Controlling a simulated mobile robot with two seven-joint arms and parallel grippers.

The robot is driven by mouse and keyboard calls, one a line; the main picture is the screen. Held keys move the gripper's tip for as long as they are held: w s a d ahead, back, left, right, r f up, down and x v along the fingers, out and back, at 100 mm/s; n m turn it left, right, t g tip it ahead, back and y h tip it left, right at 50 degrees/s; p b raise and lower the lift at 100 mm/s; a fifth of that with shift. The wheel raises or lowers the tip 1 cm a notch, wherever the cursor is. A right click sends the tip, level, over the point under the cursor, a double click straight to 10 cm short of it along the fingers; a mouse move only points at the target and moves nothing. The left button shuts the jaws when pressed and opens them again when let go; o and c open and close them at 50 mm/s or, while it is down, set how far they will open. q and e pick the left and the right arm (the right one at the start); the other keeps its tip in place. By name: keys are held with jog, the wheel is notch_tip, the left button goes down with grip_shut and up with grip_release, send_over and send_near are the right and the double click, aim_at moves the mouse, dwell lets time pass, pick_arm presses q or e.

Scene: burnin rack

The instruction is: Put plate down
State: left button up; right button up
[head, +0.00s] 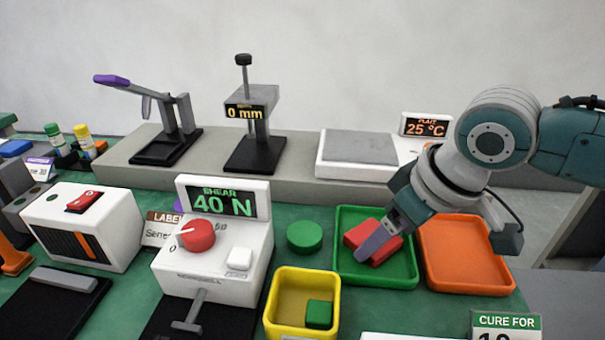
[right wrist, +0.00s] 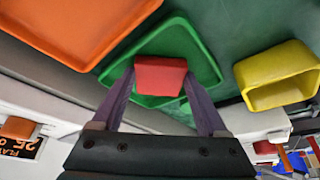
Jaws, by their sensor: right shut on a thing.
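A red block-like plate (head: 388,250) is at the green tray (head: 345,276), inside its rim as seen in the head view. My right gripper (head: 372,242) reaches down from the right and is shut on the red plate. In the right wrist view the red plate (right wrist: 160,76) sits between the two purple fingers of my right gripper (right wrist: 158,95), with the green tray (right wrist: 205,62) behind it. I cannot tell whether the plate's underside touches the tray floor. My left gripper is not in view.
An orange tray (head: 466,281) stands right of the green tray. A yellow bin (head: 273,320) with a green block (head: 319,314) is in front. A green disc (head: 304,237) and the shear tester (head: 225,270) are to the left. A hot plate (head: 355,170) stands behind.

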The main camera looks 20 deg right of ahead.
jog(key=shift+f, duration=0.15)
jog(key=o, duration=1.2)
jog(key=shift+o, duration=0.2)
jog(key=shift+r, duration=0.2)
jog(key=p+v, duration=0.4)
jog(key=v, duration=0.8)
